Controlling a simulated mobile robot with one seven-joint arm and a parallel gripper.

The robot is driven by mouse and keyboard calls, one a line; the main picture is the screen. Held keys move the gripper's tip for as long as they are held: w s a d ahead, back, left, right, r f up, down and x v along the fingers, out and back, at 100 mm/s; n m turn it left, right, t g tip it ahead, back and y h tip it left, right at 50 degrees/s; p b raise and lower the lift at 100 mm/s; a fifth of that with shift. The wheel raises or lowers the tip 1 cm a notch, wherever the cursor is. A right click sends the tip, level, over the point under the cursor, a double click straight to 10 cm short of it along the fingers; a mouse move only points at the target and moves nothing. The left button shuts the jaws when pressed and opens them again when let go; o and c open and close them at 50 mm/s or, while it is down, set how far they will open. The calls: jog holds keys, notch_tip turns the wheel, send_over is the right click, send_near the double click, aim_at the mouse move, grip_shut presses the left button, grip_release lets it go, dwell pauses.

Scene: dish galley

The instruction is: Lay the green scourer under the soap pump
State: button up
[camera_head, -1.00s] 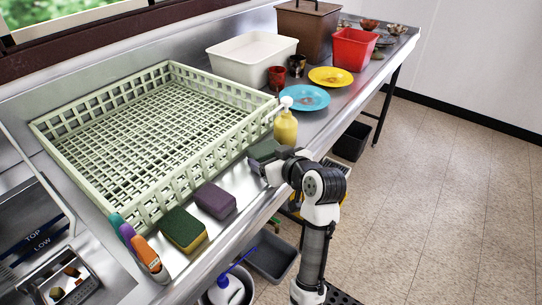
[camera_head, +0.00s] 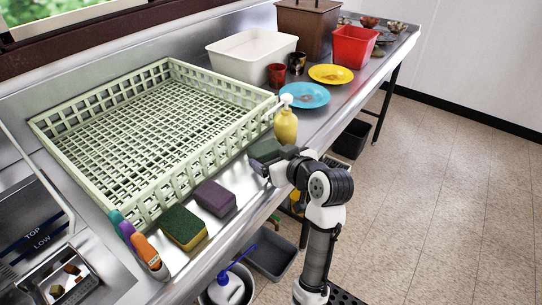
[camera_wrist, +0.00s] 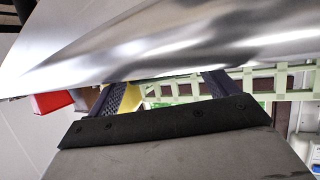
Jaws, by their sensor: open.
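A dark grey-green block (camera_head: 264,149), which looks like the green scourer, lies on the steel counter just in front of the yellow soap pump (camera_head: 285,127). The pump stands upright beside the rack's right corner. I cannot tell whether block and pump touch. My gripper (camera_head: 257,168) is at the near side of the block, by the counter's front edge, and partly covers the view of it. In the wrist view its two fingers (camera_wrist: 165,88) are spread apart, with no held object visible between them. A green-topped yellow sponge (camera_head: 183,227) lies further left.
A pale green dish rack (camera_head: 190,181) fills the counter behind. A purple sponge (camera_head: 215,198) lies left of my gripper. A blue plate (camera_head: 305,95), a yellow plate (camera_head: 331,74) and a red bin (camera_head: 352,47) stand farther back.

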jog(key=v, duration=1)
jog(key=shift+b, duration=0.4)
